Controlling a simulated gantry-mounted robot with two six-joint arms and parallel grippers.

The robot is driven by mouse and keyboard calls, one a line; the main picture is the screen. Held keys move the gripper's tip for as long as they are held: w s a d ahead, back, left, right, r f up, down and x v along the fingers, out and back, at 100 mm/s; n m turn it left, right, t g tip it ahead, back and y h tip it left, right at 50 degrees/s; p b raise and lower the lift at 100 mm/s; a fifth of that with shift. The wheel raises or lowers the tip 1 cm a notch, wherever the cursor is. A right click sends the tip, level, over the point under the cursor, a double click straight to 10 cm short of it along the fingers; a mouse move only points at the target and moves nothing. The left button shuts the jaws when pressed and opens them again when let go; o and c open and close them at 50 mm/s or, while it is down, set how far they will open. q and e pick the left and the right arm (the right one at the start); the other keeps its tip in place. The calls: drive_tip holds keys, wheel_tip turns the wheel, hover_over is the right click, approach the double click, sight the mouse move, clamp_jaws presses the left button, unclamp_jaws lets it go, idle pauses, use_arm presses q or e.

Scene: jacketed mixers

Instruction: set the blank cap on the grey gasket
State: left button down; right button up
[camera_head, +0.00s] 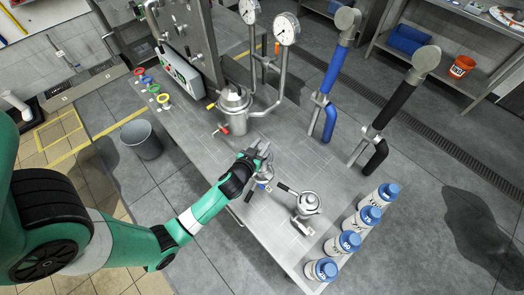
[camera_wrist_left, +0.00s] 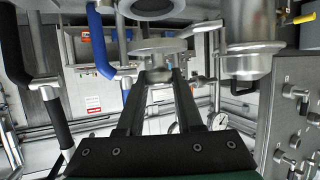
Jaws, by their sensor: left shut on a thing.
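My left gripper (camera_head: 258,151) is over the steel bench, and its fingers also show in the left wrist view (camera_wrist_left: 161,80). They are shut on the stem of a round, flat steel piece, which I take for the blank cap (camera_wrist_left: 158,47). The cap is held clear of the bench. A round grey-steel part (camera_wrist_left: 150,7) is cut off at the top of the wrist view. I cannot pick out the grey gasket for certain. My right gripper is not in view.
A steel vessel with gauges (camera_head: 233,105) stands behind the gripper. Several blue-capped bottles (camera_head: 346,243) line the right bench edge.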

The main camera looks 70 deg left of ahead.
use_arm(q)
wheel_tip(320, 180, down, 4)
drive_tip(key=shift+w+r+b, duration=0.15)
drive_tip(key=shift+r+b, duration=0.1)
drive_tip(key=shift+b, duration=0.3)
drive_tip(key=shift+r, duration=0.1)
drive_tip(key=c, duration=1)
unclamp_jaws()
drive_tip(key=shift+f, duration=0.2)
drive_tip(key=o, duration=0.4)
drive_tip(key=shift+r, duration=0.1)
drive_tip(key=shift+o, duration=0.2)
